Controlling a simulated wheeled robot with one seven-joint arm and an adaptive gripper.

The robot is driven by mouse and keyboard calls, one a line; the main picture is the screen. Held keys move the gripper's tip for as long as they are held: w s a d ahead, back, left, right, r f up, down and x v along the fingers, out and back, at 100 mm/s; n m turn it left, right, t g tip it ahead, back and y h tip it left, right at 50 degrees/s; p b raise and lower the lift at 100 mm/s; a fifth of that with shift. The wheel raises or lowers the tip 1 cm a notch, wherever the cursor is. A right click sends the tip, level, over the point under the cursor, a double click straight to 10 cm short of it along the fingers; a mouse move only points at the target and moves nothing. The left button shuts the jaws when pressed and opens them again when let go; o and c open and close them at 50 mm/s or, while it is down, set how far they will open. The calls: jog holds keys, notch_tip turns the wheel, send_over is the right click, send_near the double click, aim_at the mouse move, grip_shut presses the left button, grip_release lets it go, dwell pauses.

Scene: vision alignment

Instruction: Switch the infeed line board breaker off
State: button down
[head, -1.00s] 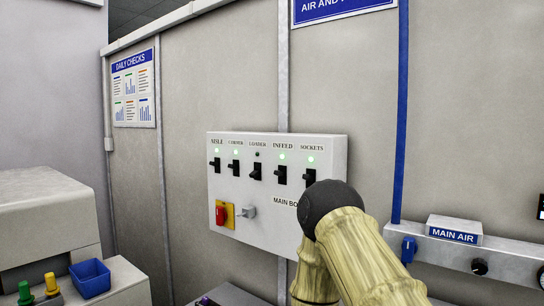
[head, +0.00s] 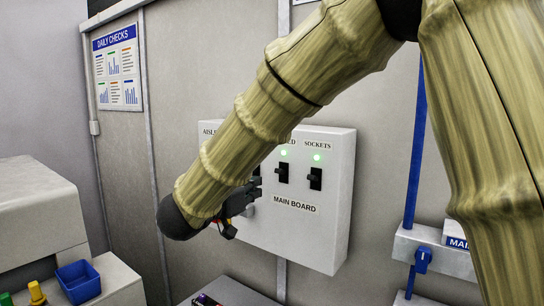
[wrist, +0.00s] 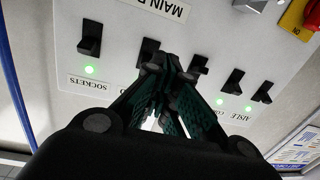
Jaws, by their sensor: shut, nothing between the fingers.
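The white main board (head: 310,230) hangs on the wall with a row of black breakers. The infeed breaker (head: 283,172) has a lit green lamp above it; its label is partly hidden by my arm. In the wrist view, where the board appears upside down, the infeed breaker (wrist: 149,48) stands just beyond my fingers, which hide its lamp. My gripper (head: 254,188) is shut and empty, left of the infeed breaker in the head view. In the wrist view the gripper (wrist: 173,70) points at the breaker row; contact cannot be told.
The sockets breaker (head: 316,178), its lamp lit, is right beside the infeed one. My arm covers other breakers in the head view. The wrist view shows a red rotary switch (wrist: 312,14) on a yellow plate. A blue bin (head: 79,281) stands lower left.

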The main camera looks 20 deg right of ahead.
jog(key=m, duration=0.1)
send_near(283, 157)
jog(key=w+a+v, duration=0.1)
jog(key=v, duration=0.3)
jog(key=shift+s+d+g+h, duration=0.15)
jog(key=shift+d+g+h, duration=0.05)
jog(key=shift+g+h, duration=0.2)
jog(key=shift+r, duration=0.1)
jog(key=p+x, duration=0.4)
jog(key=x, duration=0.6)
jog(key=shift+d, duration=0.1)
